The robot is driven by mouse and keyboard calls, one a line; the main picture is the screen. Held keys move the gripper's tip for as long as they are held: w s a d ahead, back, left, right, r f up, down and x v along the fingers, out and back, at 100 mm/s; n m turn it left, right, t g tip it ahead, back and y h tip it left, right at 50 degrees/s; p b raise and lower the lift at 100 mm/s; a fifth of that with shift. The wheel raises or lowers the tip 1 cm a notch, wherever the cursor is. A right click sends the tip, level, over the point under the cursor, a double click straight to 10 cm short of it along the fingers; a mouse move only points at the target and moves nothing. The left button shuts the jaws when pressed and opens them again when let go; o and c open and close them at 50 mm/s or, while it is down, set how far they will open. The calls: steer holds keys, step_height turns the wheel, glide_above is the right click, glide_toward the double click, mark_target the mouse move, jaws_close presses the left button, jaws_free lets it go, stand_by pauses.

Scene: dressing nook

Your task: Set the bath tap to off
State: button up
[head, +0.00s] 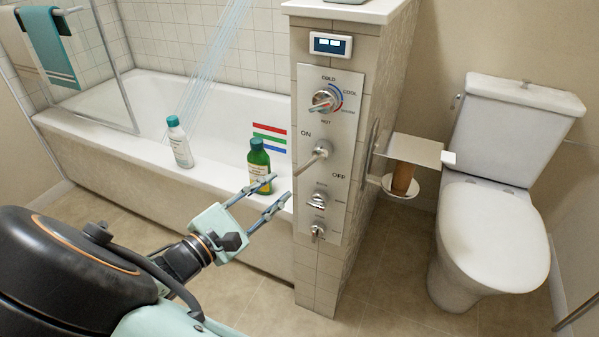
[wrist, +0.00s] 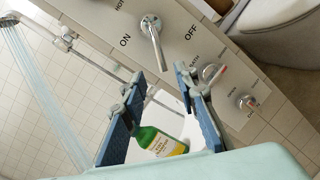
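The tap lever (head: 315,156) is a metal handle on the control panel (head: 335,100), between the printed words ON and OFF. It juts out to the lower left in the head view. In the wrist view the lever (wrist: 155,42) points down, with ON to its left and OFF to its right; which word it is set to I cannot tell. Water streams (head: 208,70) fall into the bathtub (head: 105,98). My gripper (head: 279,188) is open and empty, left of and below the lever, apart from it. Its fingers (wrist: 158,78) also show in the wrist view, below the lever.
A temperature knob (head: 323,100) sits above the lever; two smaller knobs (head: 317,202) (head: 318,231) sit below. A green bottle (head: 259,168) and a white bottle (head: 180,146) stand on the tub edge. A paper-roll holder (head: 408,150) and toilet (head: 495,215) are right.

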mark_target(299, 172)
steer(key=b+x, duration=0.2)
steer(key=x, duration=0.7)
steer(key=shift+w+d, duration=0.2)
steer(key=shift+d, duration=0.1)
jaws_close()
